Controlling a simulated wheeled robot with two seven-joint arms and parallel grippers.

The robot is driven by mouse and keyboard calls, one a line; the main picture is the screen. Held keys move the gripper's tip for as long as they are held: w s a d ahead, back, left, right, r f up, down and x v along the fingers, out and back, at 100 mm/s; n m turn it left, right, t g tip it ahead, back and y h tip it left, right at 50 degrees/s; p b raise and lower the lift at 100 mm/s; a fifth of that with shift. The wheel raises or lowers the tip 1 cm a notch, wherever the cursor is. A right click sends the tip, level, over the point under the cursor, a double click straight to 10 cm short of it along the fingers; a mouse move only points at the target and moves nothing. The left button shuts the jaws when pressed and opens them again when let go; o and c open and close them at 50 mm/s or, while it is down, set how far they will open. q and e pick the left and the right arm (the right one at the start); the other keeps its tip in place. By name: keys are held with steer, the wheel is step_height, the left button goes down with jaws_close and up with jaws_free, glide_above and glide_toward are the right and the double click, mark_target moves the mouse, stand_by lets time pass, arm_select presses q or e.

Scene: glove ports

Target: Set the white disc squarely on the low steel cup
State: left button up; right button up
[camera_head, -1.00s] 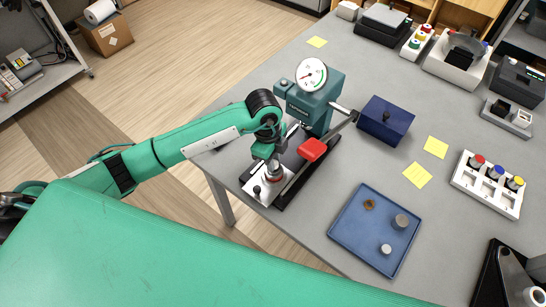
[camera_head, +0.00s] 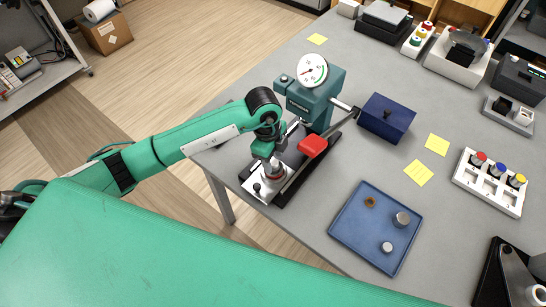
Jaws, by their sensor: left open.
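My left gripper (camera_head: 273,168) is pointing down over the light metal plate (camera_head: 258,188) at the front of the teal gauge press (camera_head: 310,100). It is open, with its fingers around or close beside a small steel round piece, which looks like the low steel cup (camera_head: 275,182). The fingers and wrist hide most of that spot. I cannot make out the white disc there, nor tell whether it rests on the cup. My right gripper is not in view.
A blue tray (camera_head: 345,235) holds a brown piece and two grey cylinders. A dark blue box (camera_head: 386,118) stands behind. Table around the yellow notes (camera_head: 418,172) is clear.

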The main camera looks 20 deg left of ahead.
arm_select(q)
step_height(320, 180, up, 13)
steer(key=a+b, duration=0.1)
steer(key=b, duration=0.3)
steer(key=shift+a, duration=0.35)
steer(key=shift+w, duration=0.1)
